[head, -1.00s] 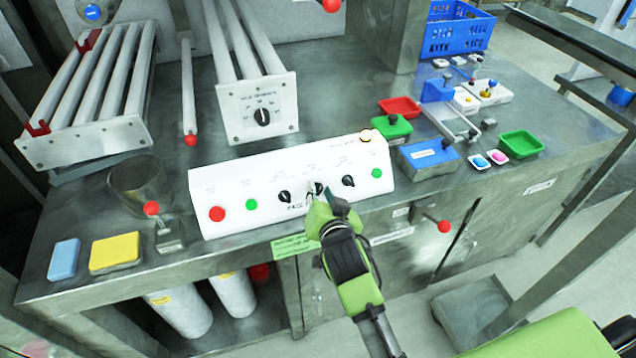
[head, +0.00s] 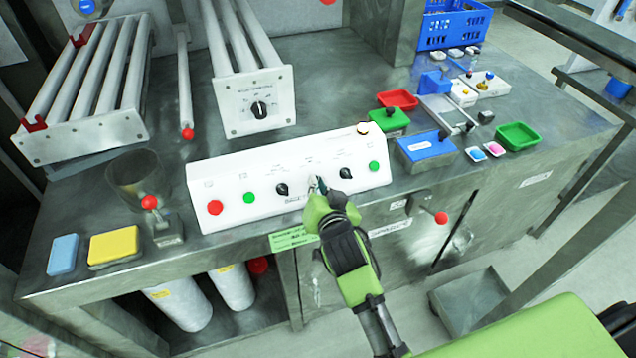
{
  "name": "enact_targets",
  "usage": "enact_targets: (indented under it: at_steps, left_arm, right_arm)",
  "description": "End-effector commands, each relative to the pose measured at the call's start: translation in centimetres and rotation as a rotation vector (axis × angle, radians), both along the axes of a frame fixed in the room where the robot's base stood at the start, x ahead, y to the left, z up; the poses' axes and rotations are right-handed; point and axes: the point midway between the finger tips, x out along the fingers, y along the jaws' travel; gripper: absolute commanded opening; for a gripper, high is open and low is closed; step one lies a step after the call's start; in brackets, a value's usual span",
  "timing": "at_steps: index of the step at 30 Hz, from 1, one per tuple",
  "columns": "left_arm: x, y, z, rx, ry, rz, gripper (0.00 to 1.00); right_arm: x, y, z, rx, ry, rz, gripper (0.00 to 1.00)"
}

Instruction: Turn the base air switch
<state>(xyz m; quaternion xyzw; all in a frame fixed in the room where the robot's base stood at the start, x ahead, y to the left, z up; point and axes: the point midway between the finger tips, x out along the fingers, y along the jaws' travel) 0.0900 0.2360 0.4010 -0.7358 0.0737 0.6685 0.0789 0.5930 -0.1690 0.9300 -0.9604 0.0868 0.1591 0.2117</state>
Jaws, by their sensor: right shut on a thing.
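A white control box (head: 224,181) stands on the front of the steel bench. Its sloped face carries a red button at the left, green buttons, and black rotary knobs. The left black knob (head: 282,189) and the right black knob (head: 345,173) are in plain view. My right gripper (head: 318,187) is at the middle knob, between these two, and shut on it. The fingers hide most of that middle knob, so its angle cannot be read. The labels are too blurred to read surely. My left gripper is not in view.
Behind the box is a white tube unit with a black dial (head: 260,110). A blue box (head: 427,150) and red and green trays (head: 519,136) lie to the right. A metal cup (head: 139,180), a yellow sponge (head: 113,244) and a blue sponge (head: 63,254) are at the left.

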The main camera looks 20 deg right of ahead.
Motion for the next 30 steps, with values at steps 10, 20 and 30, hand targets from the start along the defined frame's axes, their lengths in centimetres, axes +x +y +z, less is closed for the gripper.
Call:
enact_targets:
  at_steps: [10, 20, 30]
  left_arm:
    - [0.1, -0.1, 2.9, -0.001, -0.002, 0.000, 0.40]
    - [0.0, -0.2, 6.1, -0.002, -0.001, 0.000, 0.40]
    - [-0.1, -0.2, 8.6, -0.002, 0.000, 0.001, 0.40]
  right_arm:
    - [0.0, -0.2, 0.4, -0.200, -0.006, 0.137, 0.00]
    - [0.1, -0.3, 0.5, -0.456, -0.016, 0.316, 0.00]
    - [0.2, -0.3, 0.5, -0.685, -0.025, 0.474, 0.00]
